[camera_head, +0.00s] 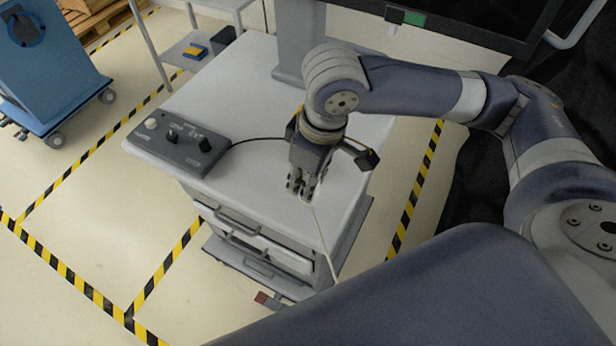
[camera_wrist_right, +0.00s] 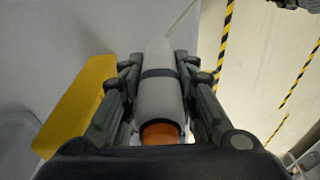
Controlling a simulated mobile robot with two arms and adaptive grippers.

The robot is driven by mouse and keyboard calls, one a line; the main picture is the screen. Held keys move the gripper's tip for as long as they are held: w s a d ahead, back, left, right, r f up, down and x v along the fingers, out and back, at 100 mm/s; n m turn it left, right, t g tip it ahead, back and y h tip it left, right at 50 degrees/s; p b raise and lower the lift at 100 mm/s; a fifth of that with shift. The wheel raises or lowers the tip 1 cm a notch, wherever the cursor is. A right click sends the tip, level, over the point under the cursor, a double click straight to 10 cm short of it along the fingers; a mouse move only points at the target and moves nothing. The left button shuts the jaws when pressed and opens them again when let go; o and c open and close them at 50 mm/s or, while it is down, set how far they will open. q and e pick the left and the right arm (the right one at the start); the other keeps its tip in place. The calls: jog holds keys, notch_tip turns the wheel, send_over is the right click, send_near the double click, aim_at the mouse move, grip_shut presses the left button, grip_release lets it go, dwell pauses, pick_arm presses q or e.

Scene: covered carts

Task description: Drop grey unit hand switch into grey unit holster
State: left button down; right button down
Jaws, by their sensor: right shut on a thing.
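My right gripper (camera_head: 303,186) is over the right part of the grey cart top (camera_head: 265,85), fingers pointing down. It is shut on the hand switch (camera_wrist_right: 160,95), a grey cylinder with a dark band and an orange end that lies between the fingers in the right wrist view. A pale cord (camera_head: 322,235) runs from the fingertips down past the cart's front edge. A yellow piece (camera_wrist_right: 78,108) stands left of the fingers in the right wrist view; I cannot tell what it belongs to. I cannot make out the holster. My left gripper is not in view.
A grey control box (camera_head: 178,147) with knobs sits at the cart's left front, its black cable running toward my right gripper. A column and dark screen (camera_head: 440,25) rise at the back. A blue cart (camera_head: 45,65) stands far left. Striped tape marks the floor.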

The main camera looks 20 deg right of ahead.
jog(key=shift+w+d+f+p, duration=0.3)
jog(key=shift+w+f, duration=0.35)
jog(key=shift+f, duration=0.3)
jog(key=shift+w+d+f+p, duration=0.2)
jog(key=shift+w+d+f, duration=0.3)
jog(key=shift+f, duration=0.45)
jog(key=shift+w+a+f, duration=0.1)
jog(key=shift+a+f, duration=0.05)
jog(key=c, duration=1.5)
grip_release()
jog(key=shift+c, duration=0.2)
